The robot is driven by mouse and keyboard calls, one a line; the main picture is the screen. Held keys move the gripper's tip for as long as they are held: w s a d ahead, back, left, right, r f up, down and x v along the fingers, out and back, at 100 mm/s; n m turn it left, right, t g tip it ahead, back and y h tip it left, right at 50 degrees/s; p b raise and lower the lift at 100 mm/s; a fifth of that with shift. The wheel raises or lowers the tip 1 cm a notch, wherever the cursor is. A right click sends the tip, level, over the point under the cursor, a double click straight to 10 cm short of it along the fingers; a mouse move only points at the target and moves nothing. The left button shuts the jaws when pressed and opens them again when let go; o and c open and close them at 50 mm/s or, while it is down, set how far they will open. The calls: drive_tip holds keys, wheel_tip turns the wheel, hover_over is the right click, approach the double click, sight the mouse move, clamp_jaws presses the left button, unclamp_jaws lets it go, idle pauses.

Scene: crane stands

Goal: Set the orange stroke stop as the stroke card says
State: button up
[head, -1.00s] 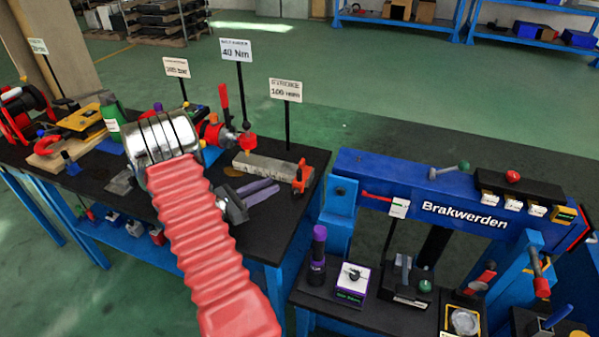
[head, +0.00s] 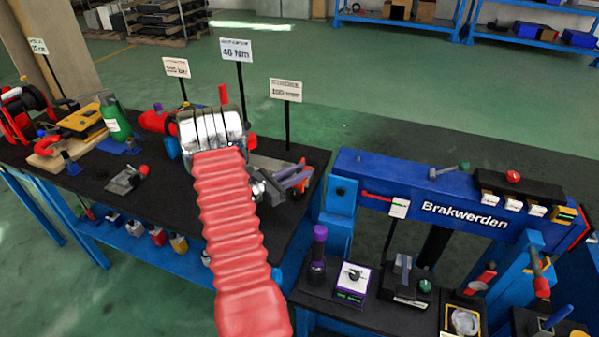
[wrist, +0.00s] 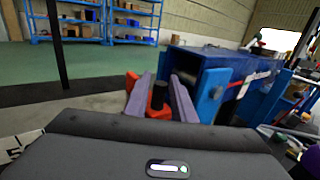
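The orange stroke stop (wrist: 157,103) with its black knob shows between the two purple fingertips of my gripper (wrist: 161,97) in the wrist view. The fingers are apart; I cannot tell whether they touch it. In the head view my gripper (head: 297,178) covers most of the stop at the right end of the grey scale rail (head: 262,161). Part of the scale (wrist: 18,146) shows at the wrist view's lower left. The stroke card (head: 286,90) stands on a black post behind the rail; it appears to read 100 mm.
The blue Brakwerden frame (head: 450,205) stands close on the right, also near the fingers in the wrist view (wrist: 215,80). A 40 Nm card (head: 236,50) and another card (head: 176,67) stand behind my arm.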

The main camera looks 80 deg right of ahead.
clamp_jaws()
idle(0.6)
